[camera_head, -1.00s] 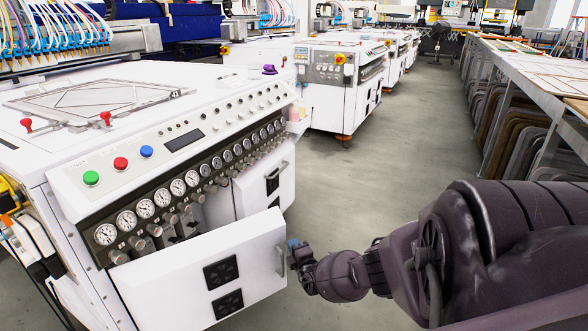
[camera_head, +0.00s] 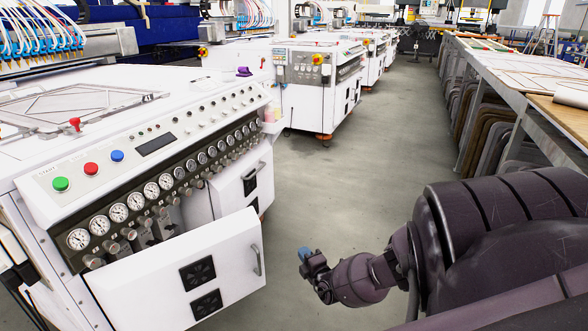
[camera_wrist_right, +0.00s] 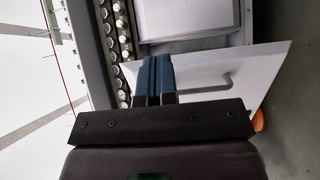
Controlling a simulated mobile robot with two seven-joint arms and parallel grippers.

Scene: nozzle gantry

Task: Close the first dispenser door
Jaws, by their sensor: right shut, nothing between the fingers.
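The first dispenser door (camera_head: 150,285) is a white panel with two black vents, standing ajar at the front of the near machine (camera_head: 60,205). Its grey bar handle (camera_head: 257,260) is at its right end. My right gripper (camera_head: 304,254) is shut and empty, to the right of the handle and apart from it in the head view. In the right wrist view the shut blue fingers (camera_wrist_right: 154,78) appear in front of the white door (camera_wrist_right: 268,75), with the handle (camera_wrist_right: 212,82) just right of them. My left gripper is not in view.
A second white door (camera_head: 245,185) with a vent is further along the same machine. Gauges and buttons line the panel above the doors. Grey floor (camera_head: 330,190) is clear to the right, up to a long table (camera_head: 520,85).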

